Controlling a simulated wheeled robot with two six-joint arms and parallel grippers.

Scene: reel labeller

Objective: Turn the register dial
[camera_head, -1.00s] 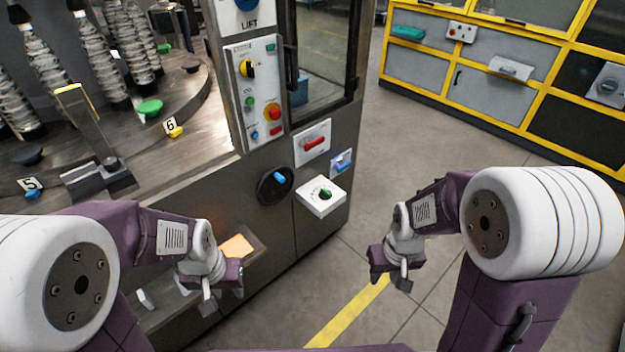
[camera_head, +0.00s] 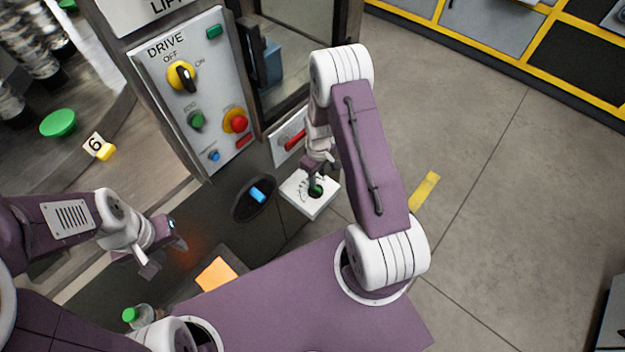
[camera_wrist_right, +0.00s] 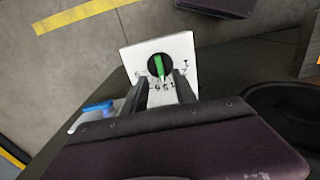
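The register dial is a green knob (camera_head: 316,191) on a white plate (camera_head: 297,203) with a printed scale, low on the machine's front. In the right wrist view the green knob (camera_wrist_right: 159,66) sits in a black ring, its pointer roughly upright in the picture. My right gripper (camera_head: 314,182) is at the dial. In the wrist view its two fingers (camera_wrist_right: 160,82) are apart, with the knob just beyond and between their tips; I cannot tell whether they touch it. My left gripper (camera_head: 167,255) hangs in front of the machine at the left, fingers apart and empty.
The drive panel (camera_head: 192,95) with its yellow switch and red button stands above. A blue knob (camera_head: 257,195) on a black disc is left of the dial, and a red handle (camera_head: 295,138) is just above. Open floor lies to the right.

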